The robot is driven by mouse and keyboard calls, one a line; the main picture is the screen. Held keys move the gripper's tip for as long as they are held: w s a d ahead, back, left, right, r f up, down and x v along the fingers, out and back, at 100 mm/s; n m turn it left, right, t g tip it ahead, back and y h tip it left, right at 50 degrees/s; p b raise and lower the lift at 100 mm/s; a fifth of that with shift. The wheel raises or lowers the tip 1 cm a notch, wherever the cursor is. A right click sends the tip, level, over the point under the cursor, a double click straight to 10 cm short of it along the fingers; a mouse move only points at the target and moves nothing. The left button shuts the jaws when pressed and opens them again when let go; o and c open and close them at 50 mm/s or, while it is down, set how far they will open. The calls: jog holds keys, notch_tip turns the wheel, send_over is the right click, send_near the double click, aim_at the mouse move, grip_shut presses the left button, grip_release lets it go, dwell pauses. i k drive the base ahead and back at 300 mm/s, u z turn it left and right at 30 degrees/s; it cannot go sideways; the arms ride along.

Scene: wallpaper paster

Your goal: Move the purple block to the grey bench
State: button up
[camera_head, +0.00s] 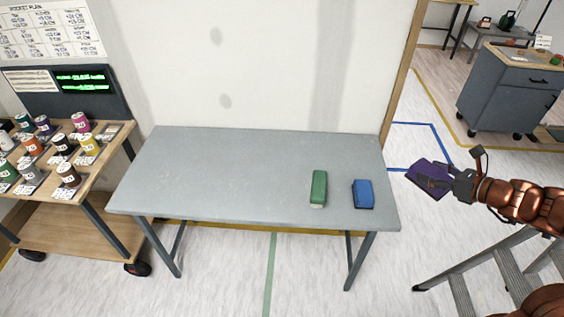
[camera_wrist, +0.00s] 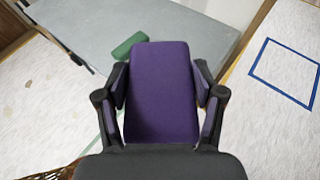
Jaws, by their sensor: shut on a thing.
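The purple block (camera_head: 428,177) is held in my gripper (camera_head: 446,183), to the right of the bench in the head view. In the wrist view the purple block (camera_wrist: 160,92) sits between the two black fingers of my gripper (camera_wrist: 161,92), which touch its sides. The grey bench (camera_head: 230,180) stands in the middle of the head view. It also shows at the top of the wrist view (camera_wrist: 85,30). The block is off the bench's right edge, over the floor.
A green block (camera_head: 319,187) and a blue block (camera_head: 363,194) lie on the bench's right part; its left and middle are clear. A stepladder (camera_head: 480,275) stands at lower right. A wooden cart (camera_head: 75,225) with several cans is at left. A grey cabinet (camera_head: 508,95) is at back right.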

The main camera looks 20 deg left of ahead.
aim_at(262, 168)
jog(key=i, duration=1.1)
jog(key=z, duration=0.85)
jog(key=i, duration=0.25)
jog(key=u, duration=3.75)
